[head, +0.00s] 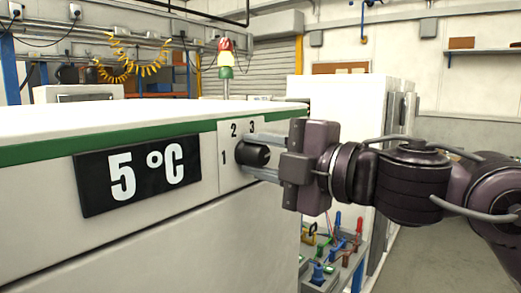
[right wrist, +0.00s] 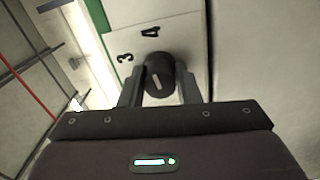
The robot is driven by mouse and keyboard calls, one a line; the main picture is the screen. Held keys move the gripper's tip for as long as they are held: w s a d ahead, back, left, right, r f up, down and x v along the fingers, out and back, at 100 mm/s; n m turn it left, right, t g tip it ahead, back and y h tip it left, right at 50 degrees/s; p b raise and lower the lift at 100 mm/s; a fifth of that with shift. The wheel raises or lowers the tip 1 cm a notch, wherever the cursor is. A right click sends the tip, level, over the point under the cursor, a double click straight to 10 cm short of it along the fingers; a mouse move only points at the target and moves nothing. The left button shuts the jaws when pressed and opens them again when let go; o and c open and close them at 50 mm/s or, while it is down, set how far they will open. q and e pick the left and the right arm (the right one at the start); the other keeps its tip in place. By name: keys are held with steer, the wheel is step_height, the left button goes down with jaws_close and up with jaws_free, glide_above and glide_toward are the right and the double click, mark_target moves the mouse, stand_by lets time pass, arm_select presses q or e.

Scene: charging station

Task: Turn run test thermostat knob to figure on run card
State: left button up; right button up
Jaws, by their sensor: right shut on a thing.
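The black thermostat knob (head: 252,155) sits on a white dial plate (head: 232,178) on the front of a white cabinet. The figures 1, 2 and 3 show around it in the head view. In the right wrist view the knob (right wrist: 160,76) has a white mark on its face, and the figures 3 and 4 show beside it. My right gripper (head: 262,163) is shut on the knob, one finger on each side. A black panel (head: 138,176) left of the dial reads 5 °C in white. I see no separate run card. My left gripper is out of view.
The white cabinet (head: 120,257) with a green stripe fills the left. Below my right gripper is a bench with small coloured parts (head: 333,248). A red, white and green signal lamp (head: 225,58) stands behind the cabinet. Floor at the right is clear.

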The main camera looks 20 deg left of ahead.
steer(key=shift+m, duration=0.7)
steer(key=o, duration=1)
steer(key=shift+d, duration=0.1)
steer(key=shift+d, duration=0.3)
steer(key=b+v, duration=0.2)
steer(key=v, duration=0.5)
steer(key=shift+s, duration=0.1)
